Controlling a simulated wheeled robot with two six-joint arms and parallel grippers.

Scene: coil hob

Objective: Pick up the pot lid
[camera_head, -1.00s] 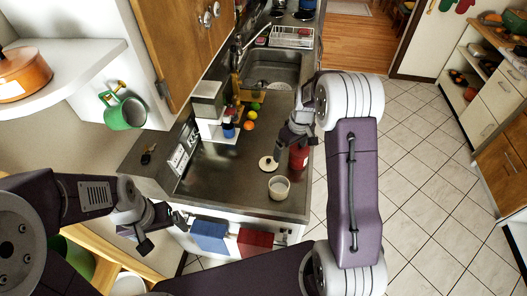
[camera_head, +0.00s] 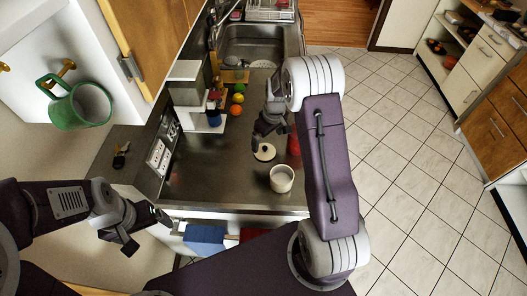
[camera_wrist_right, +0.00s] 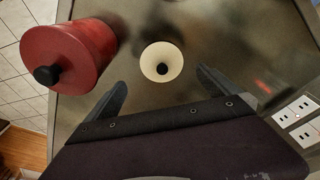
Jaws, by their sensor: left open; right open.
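The pot lid (camera_head: 264,152) is a small cream disc with a dark knob, lying on the dark counter. It also shows in the right wrist view (camera_wrist_right: 162,62), ahead of and between the open fingers of my right gripper (camera_wrist_right: 162,92). In the head view my right gripper (camera_head: 262,138) is just above and beside the lid, apart from it as far as I can see. A cream pot (camera_head: 282,179) stands open on the counter in front of the lid. My left gripper (camera_head: 143,232) is open and empty at the lower left, away from the counter top.
A red canister (camera_wrist_right: 80,55) with a black knob stands close beside the lid. Several fruits (camera_head: 237,98) and a small shelf unit (camera_head: 187,95) stand further back. A green mug (camera_head: 80,106) hangs on the left wall. The counter left of the lid is clear.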

